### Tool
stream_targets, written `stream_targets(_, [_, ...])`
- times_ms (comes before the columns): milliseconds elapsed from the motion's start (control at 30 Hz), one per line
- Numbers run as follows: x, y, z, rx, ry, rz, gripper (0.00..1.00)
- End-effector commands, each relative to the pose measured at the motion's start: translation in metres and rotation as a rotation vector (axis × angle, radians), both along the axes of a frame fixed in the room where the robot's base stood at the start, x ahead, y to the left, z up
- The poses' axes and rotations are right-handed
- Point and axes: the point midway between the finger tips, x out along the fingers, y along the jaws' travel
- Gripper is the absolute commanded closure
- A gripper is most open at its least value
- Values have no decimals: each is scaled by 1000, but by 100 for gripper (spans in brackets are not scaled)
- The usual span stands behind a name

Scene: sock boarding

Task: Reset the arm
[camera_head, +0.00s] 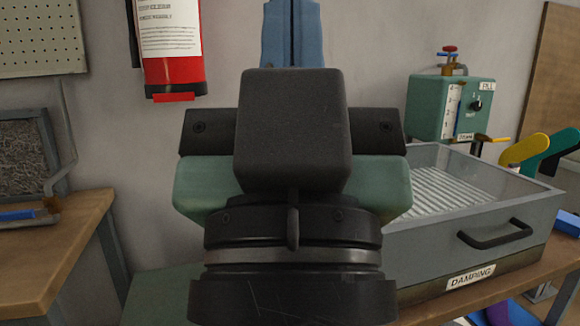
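My gripper (291,32) fills the middle of the head view, seen from behind. Its green body and black wrist parts are large and close to the camera. Two blue finger pieces point up at the top of the picture, side by side with only a narrow dark seam between them. They look shut, with no held object visible. Their tips are cut off by the top edge. The black block in front hides the lower part of the fingers.
A grey damping box (420,262) with a black handle stands on a wooden bench at right. A green control box (430,105) with a valve is behind it. Yellow and green foot-shaped forms (524,149) are at far right. A wooden table (60,250) is at left. A red cylinder (175,75) hangs on the wall.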

Motion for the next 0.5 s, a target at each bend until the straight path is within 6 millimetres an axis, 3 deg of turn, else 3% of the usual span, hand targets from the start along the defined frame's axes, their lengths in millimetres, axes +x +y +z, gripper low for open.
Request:
stream_targets(33, [1, 0, 27, 1, 2, 1, 100])
stream_targets(500, [1, 1, 167, 2, 3, 4, 100])
